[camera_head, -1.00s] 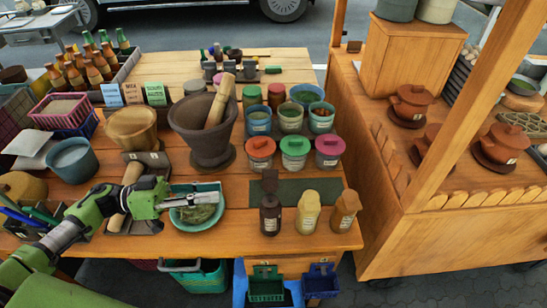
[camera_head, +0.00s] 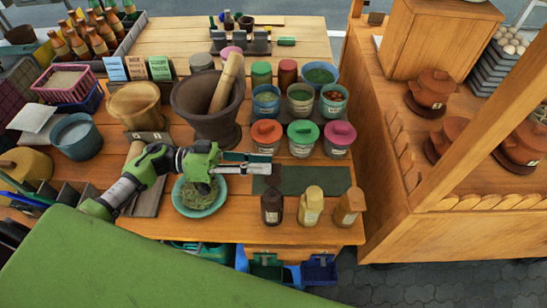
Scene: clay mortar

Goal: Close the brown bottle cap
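The brown bottle (camera_head: 271,208) stands upright at the front of the wooden table, leftmost of three small bottles. Its dark cap (camera_head: 273,180) appears raised above the bottle's neck, tilted back rather than lying flat; its upper part is close to my gripper. My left gripper (camera_head: 268,164) reaches in from the left over the green bowl, pointing right. Its two fingers look apart with a narrow gap, and the tips are just above and behind the cap. I cannot tell whether they touch it. My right gripper is not in view.
A yellow bottle (camera_head: 311,207) and a tan bottle (camera_head: 348,208) stand to the right. The bowl of herbs (camera_head: 200,205) lies under my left gripper. Lidded jars (camera_head: 303,137) and the clay mortar (camera_head: 207,115) stand behind. A dark green mat (camera_head: 310,179) lies bare behind the bottles.

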